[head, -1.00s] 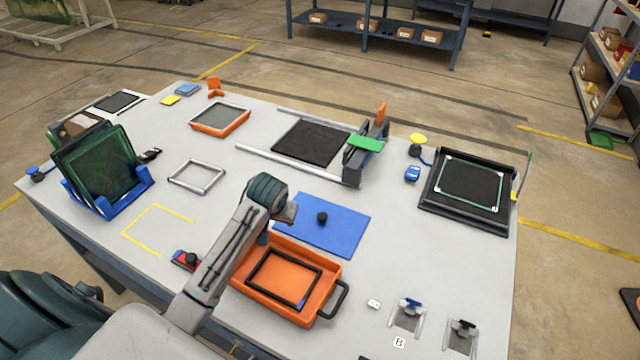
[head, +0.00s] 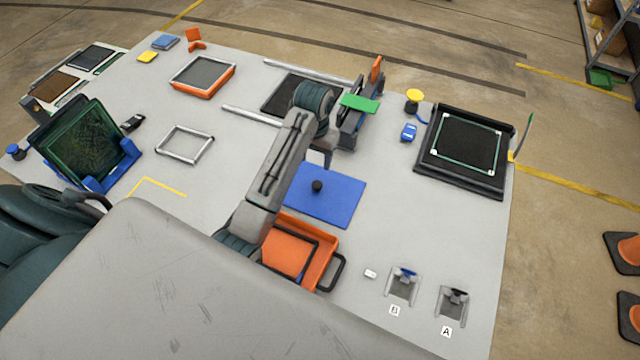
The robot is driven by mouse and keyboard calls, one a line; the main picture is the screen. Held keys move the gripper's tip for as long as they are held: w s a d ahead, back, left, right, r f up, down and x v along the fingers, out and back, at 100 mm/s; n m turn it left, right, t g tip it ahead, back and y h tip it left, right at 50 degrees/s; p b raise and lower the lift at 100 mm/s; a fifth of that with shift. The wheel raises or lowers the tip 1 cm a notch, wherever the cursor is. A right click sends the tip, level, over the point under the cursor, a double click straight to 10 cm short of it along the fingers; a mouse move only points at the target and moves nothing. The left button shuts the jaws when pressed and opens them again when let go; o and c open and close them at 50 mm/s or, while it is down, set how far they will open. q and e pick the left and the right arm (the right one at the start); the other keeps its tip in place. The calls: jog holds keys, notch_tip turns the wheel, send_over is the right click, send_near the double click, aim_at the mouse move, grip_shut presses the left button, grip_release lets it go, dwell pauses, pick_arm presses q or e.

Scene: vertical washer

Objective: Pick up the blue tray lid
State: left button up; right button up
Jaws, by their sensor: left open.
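The blue tray lid (head: 340,206), a flat blue plate with a black knob (head: 317,186), lies on the grey worktable. It rests just beyond the orange tray (head: 321,262), which holds a black frame and is partly hidden by my arm. My left arm comes in from the lower left and reaches over the lid's left side. My left gripper (head: 324,152) is open and empty, above the lid's far edge and beyond the knob. Its fingers are small and partly hidden by the wrist. My right gripper is not in view.
A rail fixture with a green piece (head: 360,103) stands close beyond the gripper. A black framed screen unit (head: 465,150) is at the right. A grey frame (head: 185,144) and a blue rack (head: 110,175) are at the left. The table right of the lid is clear.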

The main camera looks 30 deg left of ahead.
aim_at(317, 184)
pick_arm(q)
jog(key=f+b, duration=0.1)
jog(key=f, duration=0.2)
jog(key=shift+s+b, duration=0.35)
jog(key=shift+b, duration=0.05)
jog(key=shift+f+p, duration=0.65)
jog(key=shift+p, duration=0.1)
jog(key=shift+f, duration=0.3)
jog(key=shift+d+f+p, duration=0.15)
jog(key=shift+f+p, duration=0.15)
jog(key=shift+p, duration=0.15)
jog(key=f, duration=0.1)
jog(key=f+p, duration=0.2)
jog(key=shift+d+f, duration=0.25)
jog(key=shift+f, duration=0.05)
jog(key=shift+w+f, duration=0.1)
jog(key=shift+f, duration=0.4)
jog(key=c, duration=1.1)
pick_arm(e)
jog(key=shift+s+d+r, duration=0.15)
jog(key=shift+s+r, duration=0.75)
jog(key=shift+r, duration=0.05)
